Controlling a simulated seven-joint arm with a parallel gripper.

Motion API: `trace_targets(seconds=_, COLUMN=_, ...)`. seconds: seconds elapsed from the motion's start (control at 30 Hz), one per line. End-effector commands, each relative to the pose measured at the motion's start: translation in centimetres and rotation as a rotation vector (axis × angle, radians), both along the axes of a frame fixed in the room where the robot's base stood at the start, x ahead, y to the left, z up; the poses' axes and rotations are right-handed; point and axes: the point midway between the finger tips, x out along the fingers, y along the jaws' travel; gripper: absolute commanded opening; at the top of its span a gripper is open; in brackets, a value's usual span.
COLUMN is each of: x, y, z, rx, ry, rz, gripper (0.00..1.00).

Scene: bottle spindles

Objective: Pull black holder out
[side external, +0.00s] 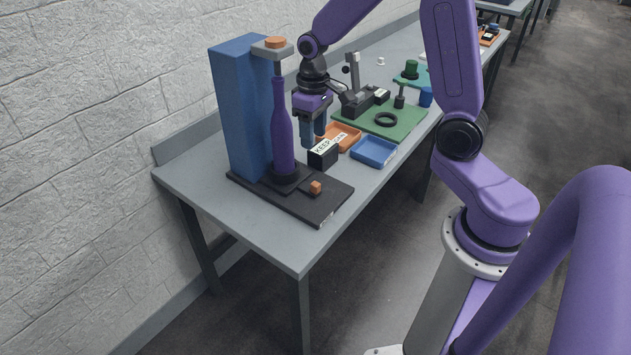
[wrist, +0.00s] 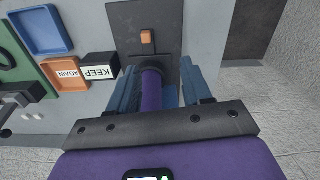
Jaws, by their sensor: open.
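The holder also shows in the wrist view (wrist: 152,63), beyond the bottle (wrist: 152,90). My gripper (side external: 313,140), with blue fingers pointing down, is beside the bottle, to its right in the side view. In the wrist view its open fingers (wrist: 157,70) appear on either side of the bottle, with gaps. It holds nothing; the depth between fingers and bottle is unclear.
A blue column (side external: 238,105) stands behind the bottle, with a grey arm and orange knob (side external: 275,42) above it. A black KEEP box (side external: 323,157), orange tray (side external: 347,132) and blue tray (side external: 374,152) are close by. The table's front left is clear.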

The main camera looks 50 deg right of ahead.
Motion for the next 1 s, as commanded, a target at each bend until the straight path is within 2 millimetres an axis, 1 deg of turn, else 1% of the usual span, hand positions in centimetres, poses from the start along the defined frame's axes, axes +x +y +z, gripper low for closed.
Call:
trace_targets(seconds=0.03, x=0.6, y=-0.9, z=-0.4, rx=0.0, ry=0.004, rz=-0.037, gripper=0.49)
trace_targets(seconds=0.1, x=1.2, y=-2.0, z=-0.8, rx=0.0, ry=0.004, rz=-0.075, gripper=0.49)
trace_targets(seconds=0.2, x=1.7, y=-2.9, z=-1.2, rx=0.0, ry=0.003, rz=-0.11, gripper=0.49)
trace_targets(seconds=0.37, x=1.9, y=-3.4, z=-1.8, rx=0.0, ry=0.006, rz=-0.127, gripper=0.49)
trace_targets(seconds=0.47, x=1.9, y=-3.4, z=-2.9, rx=-0.001, ry=0.008, rz=-0.126, gripper=0.49)
trace_targets(seconds=1.0, x=1.8, y=-3.4, z=-11.6, rx=-0.001, ry=0.008, rz=-0.126, gripper=0.49)
